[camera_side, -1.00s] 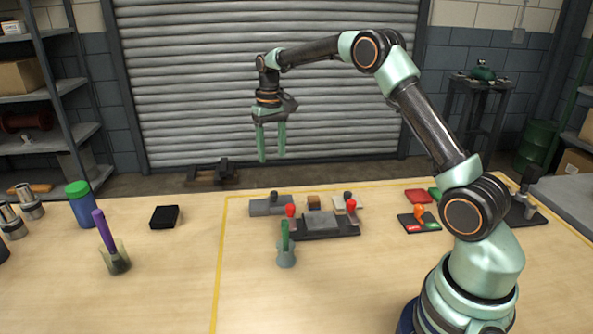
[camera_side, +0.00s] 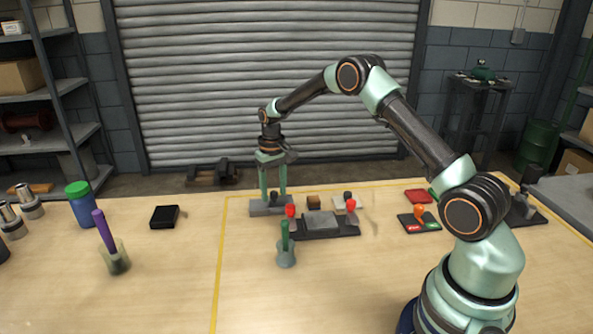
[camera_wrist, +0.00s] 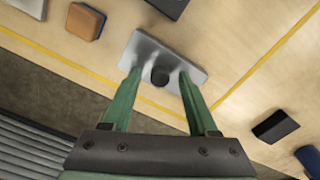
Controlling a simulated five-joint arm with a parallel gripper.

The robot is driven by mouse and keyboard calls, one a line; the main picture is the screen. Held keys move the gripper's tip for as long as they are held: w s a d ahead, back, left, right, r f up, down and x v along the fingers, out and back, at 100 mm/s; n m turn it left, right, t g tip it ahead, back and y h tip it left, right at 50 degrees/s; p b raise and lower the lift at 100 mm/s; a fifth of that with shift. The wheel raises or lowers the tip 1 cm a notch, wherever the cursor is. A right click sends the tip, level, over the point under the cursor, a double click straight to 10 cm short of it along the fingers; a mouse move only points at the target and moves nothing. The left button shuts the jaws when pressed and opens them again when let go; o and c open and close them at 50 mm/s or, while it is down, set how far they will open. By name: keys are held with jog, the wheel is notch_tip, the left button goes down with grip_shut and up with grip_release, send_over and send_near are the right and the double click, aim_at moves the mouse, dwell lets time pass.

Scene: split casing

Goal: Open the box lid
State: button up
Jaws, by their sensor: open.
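A grey, low box (camera_side: 262,209) stands at the back of the table, behind the yellow-marked area's front part. In the wrist view its smooth grey lid (camera_wrist: 147,52) carries a dark round knob (camera_wrist: 160,76). My gripper (camera_side: 273,197) points straight down at the box and is open and empty. In the wrist view my gripper (camera_wrist: 160,73) has its two green fingers on either side of the knob, apart from it. The exact height of the fingertips above the lid is hard to tell. The lid lies flat and looks shut.
A dark fixture (camera_side: 325,225) with two red knobs stands just right of the box. A brown block (camera_side: 313,202) sits behind it. A grey cup with a green handle (camera_side: 286,255) is in front. A black box (camera_side: 164,217) lies left; table between is clear.

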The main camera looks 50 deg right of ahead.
grip_shut()
dwell(1.4)
